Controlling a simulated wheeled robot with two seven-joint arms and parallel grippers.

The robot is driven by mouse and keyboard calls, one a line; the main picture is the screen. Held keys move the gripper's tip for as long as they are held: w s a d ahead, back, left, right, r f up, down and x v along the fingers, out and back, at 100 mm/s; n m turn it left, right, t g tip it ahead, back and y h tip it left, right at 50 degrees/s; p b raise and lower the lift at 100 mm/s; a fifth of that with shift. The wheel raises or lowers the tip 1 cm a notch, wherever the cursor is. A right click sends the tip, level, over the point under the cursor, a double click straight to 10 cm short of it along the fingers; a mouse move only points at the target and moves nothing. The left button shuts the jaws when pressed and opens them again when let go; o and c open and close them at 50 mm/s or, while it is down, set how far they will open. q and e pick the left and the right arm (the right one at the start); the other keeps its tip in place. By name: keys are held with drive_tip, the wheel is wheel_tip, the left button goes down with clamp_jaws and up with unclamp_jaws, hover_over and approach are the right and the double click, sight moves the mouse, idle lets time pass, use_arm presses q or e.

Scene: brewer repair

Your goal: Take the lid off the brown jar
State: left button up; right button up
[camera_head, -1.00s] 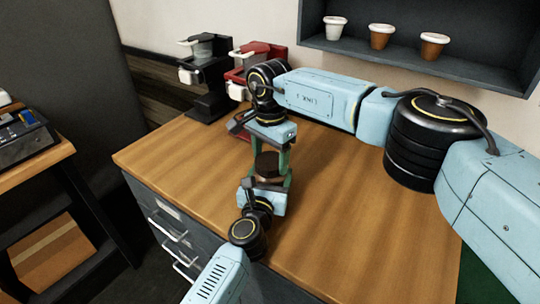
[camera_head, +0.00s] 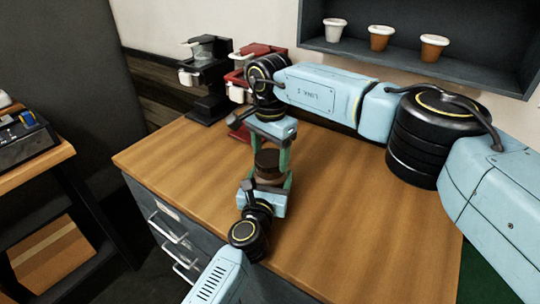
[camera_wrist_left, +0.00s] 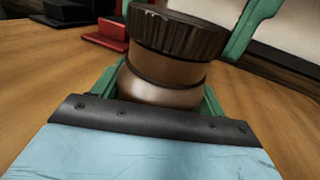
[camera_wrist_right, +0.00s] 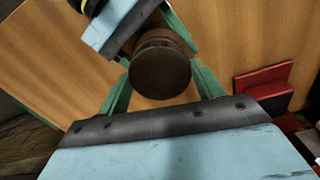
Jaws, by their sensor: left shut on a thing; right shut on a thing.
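The brown jar (camera_head: 270,177) is held upright above the wooden counter, with its dark ribbed lid (camera_head: 267,158) at its top. In the left wrist view the lid (camera_wrist_left: 177,34) is over the jar body (camera_wrist_left: 158,82), with a brown band between them. I cannot tell whether lid and jar still touch. My left gripper (camera_head: 268,181) comes from the front, its green fingers shut around the jar body. My right gripper (camera_head: 269,154) comes from behind, its green fingers shut on the lid. In the right wrist view the round lid top (camera_wrist_right: 160,75) hides most of the jar.
A black brewer (camera_head: 207,80) and a red brewer (camera_head: 262,58) stand at the counter's back left. Several small pots, including a white one (camera_head: 334,29), sit on the wall shelf (camera_head: 450,68). The counter (camera_head: 350,220) is clear to the right.

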sight(270, 157)
drive_tip(key=shift+r, duration=0.35)
drive_tip(key=shift+r, duration=0.15)
drive_tip(key=shift+r, duration=1.9)
use_arm(q)
drive_tip(key=o, duration=2)
drive_tip(key=shift+c, duration=0.2)
drive_tip(key=shift+s, duration=0.1)
